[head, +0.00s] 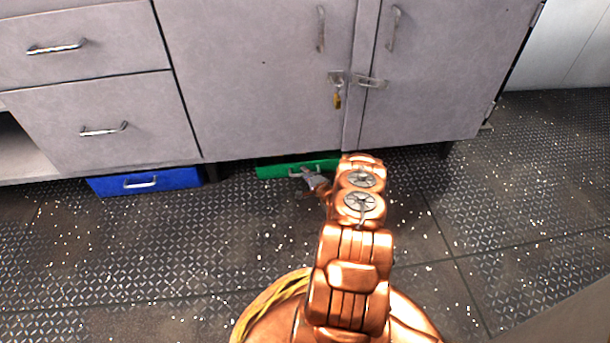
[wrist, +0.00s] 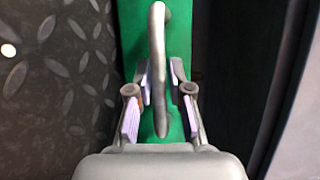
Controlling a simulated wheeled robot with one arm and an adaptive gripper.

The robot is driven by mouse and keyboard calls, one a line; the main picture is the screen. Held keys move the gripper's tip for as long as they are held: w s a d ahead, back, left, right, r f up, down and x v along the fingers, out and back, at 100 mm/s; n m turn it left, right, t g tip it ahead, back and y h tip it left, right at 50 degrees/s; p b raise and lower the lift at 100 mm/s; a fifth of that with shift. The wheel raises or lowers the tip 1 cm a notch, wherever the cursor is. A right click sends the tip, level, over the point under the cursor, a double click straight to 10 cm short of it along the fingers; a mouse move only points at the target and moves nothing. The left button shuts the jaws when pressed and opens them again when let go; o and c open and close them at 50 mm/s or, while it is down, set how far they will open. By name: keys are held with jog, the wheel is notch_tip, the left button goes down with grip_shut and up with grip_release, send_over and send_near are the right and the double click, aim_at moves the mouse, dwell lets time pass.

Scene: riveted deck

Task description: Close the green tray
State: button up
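The green tray (head: 275,169) sits at floor level under the grey cabinet, with its front showing below the cabinet's lower edge. Its metal handle shows in the wrist view (wrist: 158,60), running lengthwise over the green front (wrist: 130,40). My gripper (head: 306,172) is at the tray's front, by the handle. In the wrist view my gripper (wrist: 158,90) has its two fingers apart, one on each side of the handle, with gaps visible between pads and handle. My arm hides the tray's right end in the head view. How far the tray sticks out is hard to tell.
A blue tray (head: 145,181) with a handle sits under the cabinet to the left. The grey cabinet (head: 255,80) above has drawers, doors and a padlock (head: 337,100). The patterned metal floor (head: 130,260) in front is clear.

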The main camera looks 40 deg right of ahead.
jog(key=shift+o, duration=1.3)
jog(key=shift+w+a, duration=0.15)
jog(key=shift+a, duration=0.05)
jog(key=v, duration=1.2)
jog(key=shift+d, duration=0.1)
